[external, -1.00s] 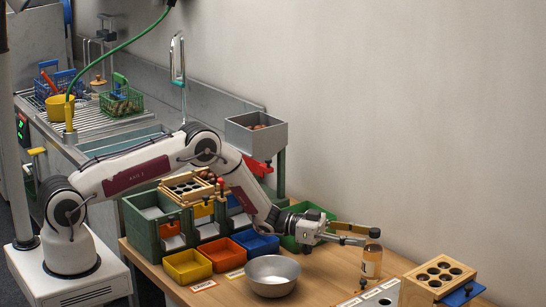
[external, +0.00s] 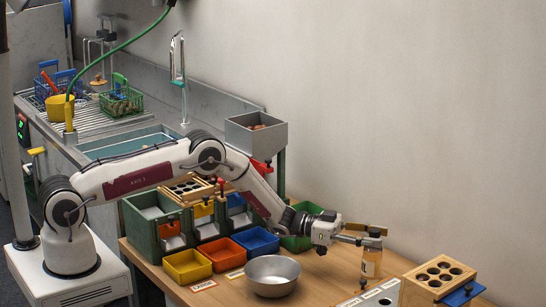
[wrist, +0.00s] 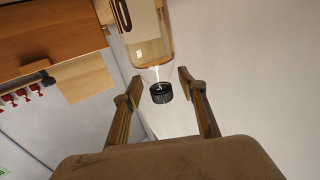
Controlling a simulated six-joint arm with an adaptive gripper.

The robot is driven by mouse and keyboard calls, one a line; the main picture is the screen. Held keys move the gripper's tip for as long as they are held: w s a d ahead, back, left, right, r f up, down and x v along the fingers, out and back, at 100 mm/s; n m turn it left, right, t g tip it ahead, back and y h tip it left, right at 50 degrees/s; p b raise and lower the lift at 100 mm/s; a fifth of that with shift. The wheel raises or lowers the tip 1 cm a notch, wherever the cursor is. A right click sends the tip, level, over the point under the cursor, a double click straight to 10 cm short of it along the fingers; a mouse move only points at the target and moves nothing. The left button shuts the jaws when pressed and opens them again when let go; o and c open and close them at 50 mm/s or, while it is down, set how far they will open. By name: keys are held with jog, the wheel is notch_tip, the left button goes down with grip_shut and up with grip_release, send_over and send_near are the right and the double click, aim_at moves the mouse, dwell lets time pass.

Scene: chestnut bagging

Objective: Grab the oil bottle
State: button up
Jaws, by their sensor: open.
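The oil bottle (external: 371,265) stands upright on the wooden table at the right, with amber contents and a pale label. In the wrist view the bottle (wrist: 150,42) shows with its black cap (wrist: 161,93) pointing toward my gripper. My gripper (external: 378,235) is open at the upper part of the bottle, and its fingers hide the cap in the external view. In the wrist view my gripper's fingers (wrist: 160,86) lie on either side of the cap, with gaps on both sides.
A wooden block with round holes (external: 438,275) stands right of the bottle. A white labelled strip (external: 372,296) lies in front. A metal bowl (external: 272,276) and red (external: 222,255), yellow (external: 187,266) and blue (external: 256,241) bins stand to the left. A grey wall is behind.

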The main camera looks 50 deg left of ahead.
jog(key=shift+c, duration=0.3)
grip_shut()
jog(key=shift+r, duration=0.15)
jog(key=shift+r, duration=4.9)
